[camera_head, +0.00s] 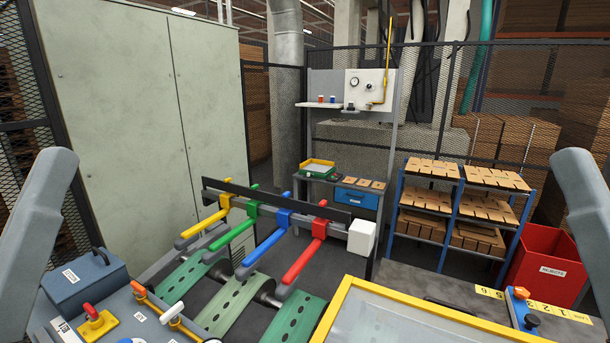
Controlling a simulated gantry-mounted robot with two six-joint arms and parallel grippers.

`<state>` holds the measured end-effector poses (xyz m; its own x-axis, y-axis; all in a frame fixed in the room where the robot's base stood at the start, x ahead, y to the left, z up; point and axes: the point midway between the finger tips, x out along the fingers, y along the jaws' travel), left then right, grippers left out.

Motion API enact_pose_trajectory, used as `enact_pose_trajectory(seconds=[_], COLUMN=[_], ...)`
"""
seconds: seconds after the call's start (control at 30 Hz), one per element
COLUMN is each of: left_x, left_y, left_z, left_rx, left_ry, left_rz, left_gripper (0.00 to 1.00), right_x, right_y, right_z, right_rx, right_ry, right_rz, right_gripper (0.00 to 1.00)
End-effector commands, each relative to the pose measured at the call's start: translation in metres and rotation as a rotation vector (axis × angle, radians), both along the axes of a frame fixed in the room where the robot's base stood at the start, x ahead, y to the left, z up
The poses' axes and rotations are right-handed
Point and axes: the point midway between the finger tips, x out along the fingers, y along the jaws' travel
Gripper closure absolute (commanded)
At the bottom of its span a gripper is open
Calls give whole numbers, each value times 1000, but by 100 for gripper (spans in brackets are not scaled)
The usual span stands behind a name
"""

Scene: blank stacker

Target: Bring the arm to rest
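My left arm (42,210) comes in at the left edge and my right arm (585,200) at the right edge. Only grey links of both arms show. Neither gripper is in view, so I cannot see whether they hold anything.
Yellow, green, blue and red bars (303,255) stand over green perforated strips (235,305) in the middle. A yellow-framed panel (335,305) is at the front. A blue box (85,280) sits front left. A red rejects bin (548,268) and a blue rack (447,222) stand right.

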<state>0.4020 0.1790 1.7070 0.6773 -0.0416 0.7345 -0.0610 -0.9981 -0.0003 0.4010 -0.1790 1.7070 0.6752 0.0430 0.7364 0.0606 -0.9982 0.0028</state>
Motion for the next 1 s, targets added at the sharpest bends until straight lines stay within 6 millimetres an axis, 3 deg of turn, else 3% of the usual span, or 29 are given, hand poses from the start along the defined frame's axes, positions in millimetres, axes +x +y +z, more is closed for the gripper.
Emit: enact_pose_trajectory(seconds=[0.03, 0.2, 0.37, 0.57, 0.83, 1.0], left_x=[0, 0, 0, 0, 0, 0], left_y=[0, 0, 0, 0, 0, 0], left_z=[35, 95, 124, 119, 51, 52], left_rx=[0, 1, 2, 2, 2, 2], left_ry=[0, 0, 0, 0, -1, -1], left_rz=[0, 0, 1, 1, 1, 1], left_gripper=[23, 23, 23, 23, 23, 23], right_x=[0, 0, 0, 1, 1, 1], right_y=[0, 0, 0, 0, 0, 0], right_z=[35, 95, 125, 119, 50, 52], right_rx=[0, 0, 0, 0, 0, 0], right_ry=[1, 1, 1, 2, 3, 2], right_rz=[0, 0, 0, 0, 0, 0], right_gripper=[50, 50, 50, 50, 50, 50])
